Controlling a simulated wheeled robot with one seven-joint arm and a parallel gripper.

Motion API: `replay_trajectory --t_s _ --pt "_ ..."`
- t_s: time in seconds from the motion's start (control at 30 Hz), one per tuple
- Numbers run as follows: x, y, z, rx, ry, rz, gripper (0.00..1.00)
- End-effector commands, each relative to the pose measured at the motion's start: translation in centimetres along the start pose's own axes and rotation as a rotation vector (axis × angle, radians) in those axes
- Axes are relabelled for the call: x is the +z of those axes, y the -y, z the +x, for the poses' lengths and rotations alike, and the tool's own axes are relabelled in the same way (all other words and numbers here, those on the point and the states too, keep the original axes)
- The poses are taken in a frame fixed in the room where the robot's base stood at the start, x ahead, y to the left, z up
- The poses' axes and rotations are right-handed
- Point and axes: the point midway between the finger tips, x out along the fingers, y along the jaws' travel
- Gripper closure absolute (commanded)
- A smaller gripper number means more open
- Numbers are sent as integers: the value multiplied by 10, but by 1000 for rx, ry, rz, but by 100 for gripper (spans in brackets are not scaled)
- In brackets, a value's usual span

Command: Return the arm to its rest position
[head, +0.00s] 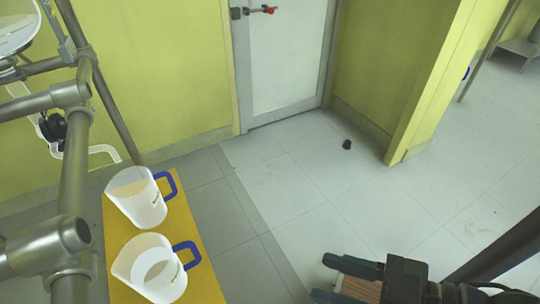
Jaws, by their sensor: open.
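My gripper (328,278) is at the lower right of the head view, with its fingers pointing left.
Two clear pitchers with blue handles, a farther one (140,200) and a nearer one (155,272), stand on a yellow surface (195,240). A metal pipe frame (75,165) is at the left. A white door (285,55) and a small dark object (347,144) are beyond. The central floor is clear.

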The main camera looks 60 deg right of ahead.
Motion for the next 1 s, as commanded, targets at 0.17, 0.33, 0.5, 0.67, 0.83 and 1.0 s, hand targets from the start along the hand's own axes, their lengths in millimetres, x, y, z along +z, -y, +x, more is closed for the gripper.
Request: replay_trajectory --t_s 0.17,0.33,0.5,0.67,0.83,1.0 --pt "-40 0 -11 0 0 0 55" --pt "-87 0 -24 -1 1 0 55" --pt "-134 0 -37 -1 1 0 55" --pt "-178 0 -49 -1 1 -1 55" --pt "-224 0 -62 -1 1 -1 55" --pt "-252 0 -70 -1 1 -1 55"
